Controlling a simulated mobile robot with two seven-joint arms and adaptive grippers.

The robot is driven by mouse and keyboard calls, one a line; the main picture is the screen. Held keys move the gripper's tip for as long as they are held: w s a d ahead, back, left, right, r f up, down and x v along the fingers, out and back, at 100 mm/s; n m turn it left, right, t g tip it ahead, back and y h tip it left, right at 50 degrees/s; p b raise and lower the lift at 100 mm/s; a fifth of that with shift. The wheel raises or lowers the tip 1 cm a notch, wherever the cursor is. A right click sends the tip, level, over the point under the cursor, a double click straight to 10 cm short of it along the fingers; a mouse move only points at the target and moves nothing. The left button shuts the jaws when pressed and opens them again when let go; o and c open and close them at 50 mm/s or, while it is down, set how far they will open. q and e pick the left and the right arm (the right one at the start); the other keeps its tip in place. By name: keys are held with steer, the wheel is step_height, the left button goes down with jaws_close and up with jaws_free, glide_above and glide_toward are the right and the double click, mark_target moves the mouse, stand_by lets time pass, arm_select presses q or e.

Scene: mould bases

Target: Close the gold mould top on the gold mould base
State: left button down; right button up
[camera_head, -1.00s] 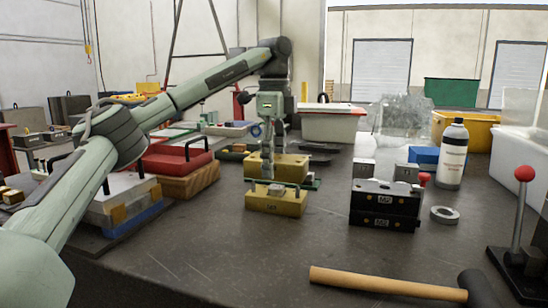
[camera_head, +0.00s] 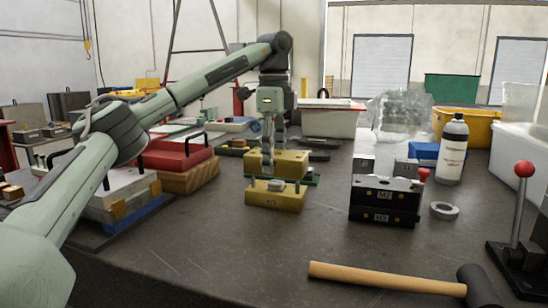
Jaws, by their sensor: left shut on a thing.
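The gold mould top (camera_head: 289,163) is a yellow block in the middle of the table. My left gripper (camera_head: 268,160) comes down on it from above, shut on it, its fingers in front of part of the block. The gold mould base (camera_head: 275,202) is a yellow block with a small label, nearer to me and just in front of the top. Silver parts show on the base's upper side. I cannot tell whether top and base touch. My right gripper is not in view.
A black mould (camera_head: 385,201) stands right of the base, with a grey ring (camera_head: 444,211) and a bottle (camera_head: 453,150) beyond. A hammer (camera_head: 385,281) lies in front. A red mould (camera_head: 178,155) stands at left. Table between base and hammer is clear.

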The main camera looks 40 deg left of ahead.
arm_select(q)
steer(key=shift+f+b, duration=0.65)
steer(key=shift+f, duration=0.75)
stand_by(0.9)
steer(key=shift+c, duration=2.2)
jaws_free()
steer(key=shift+o, duration=0.3)
steer(key=shift+f, duration=0.1)
step_height(320, 180, up, 12)
